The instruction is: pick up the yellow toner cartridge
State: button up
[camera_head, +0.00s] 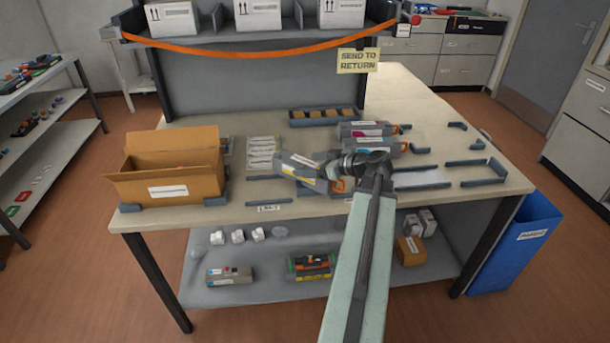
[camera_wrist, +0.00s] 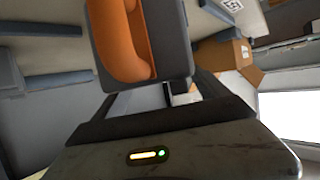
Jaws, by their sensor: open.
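My gripper is open. In the wrist view, a dark grey cartridge end with an orange handle (camera_wrist: 124,42) is close in front of my gripper. I cannot tell there whether a jaw touches it, and no colour stripe shows.
Magenta (camera_head: 366,130) and cyan (camera_head: 366,146) cartridges lie just behind my gripper. An open cardboard box (camera_head: 170,178) stands at left. A low tray (camera_head: 298,123) sits at the back, and grey rails edge the right side. An orange strap (camera_head: 250,54) hangs from the upper shelf.

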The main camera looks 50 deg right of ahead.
aim_at(310, 166)
jog(key=shift+w, duration=0.15)
grip_shut()
jog(key=shift+r, duration=0.1)
notch_tip(310, 166, up, 10)
jog(key=p, duration=1)
